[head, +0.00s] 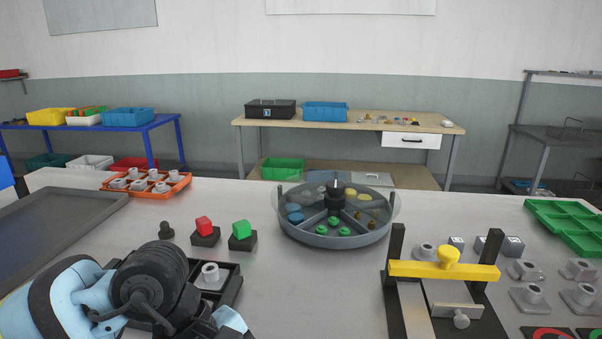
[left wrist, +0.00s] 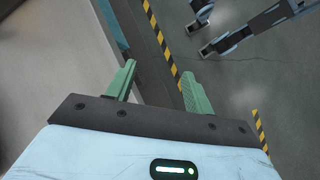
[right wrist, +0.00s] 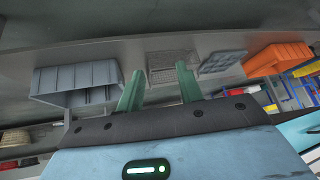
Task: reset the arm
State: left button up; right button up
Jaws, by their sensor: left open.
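My left gripper (left wrist: 160,76) is open and empty in the left wrist view, its green fingers apart above the floor beside a pale table edge. In the head view my blue and black left arm (head: 150,290) reaches in at the lower left, in front of part of a black tray (head: 232,287) with grey fittings; its fingers cannot be made out there. My right gripper (right wrist: 160,75) is open and empty in the right wrist view, with grey bins (right wrist: 76,82) beyond its fingers. The right arm does not show in the head view.
The middle front is clear.

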pick_arm(q)
jog(key=s+d+r+n+h+p, duration=0.45)
jog(key=d+r+n+h, duration=0.45)
jog(key=n+h, duration=0.7)
jog(key=w+a+f+n+t+y+p, duration=0.1)
jog(key=a+f+n+t+y, duration=0.4)
jog(key=n, duration=0.6)
jog(key=w+a+f+n+t+y+p, duration=0.1)
jog(key=a+f+n+t+y, duration=0.25)
jog(key=f+n+t, duration=0.6)
jog(key=w+a+f+n+t+y+p, duration=0.1)
jog(key=a+f+n+t+y, duration=0.3)
jog(key=n, duration=1)
jog(key=s+a+f+n+g+y, duration=0.3)
jog(key=s+f, duration=0.4)
jog(key=s, duration=0.3)
jog(key=s+a+f+n+g+y+p, duration=0.1)
jog(key=s+a+f+n+g+y, duration=0.2)
jog(key=s+f+n, duration=0.4)
jog(key=s+a+f+g, duration=0.1)
jog(key=s+a, duration=0.1)
jog(key=s, duration=0.1)
jog(key=shift+a+f+n+y, duration=0.2)
jog(key=shift+a+n+y, duration=0.15)
pick_arm(e)
jog(key=w+r+t, duration=0.2)
jog(key=w+r, duration=0.3)
jog(key=r, duration=0.5)
jog(key=shift+w+d+r, duration=0.35)
jog(key=shift+d+r, duration=0.05)
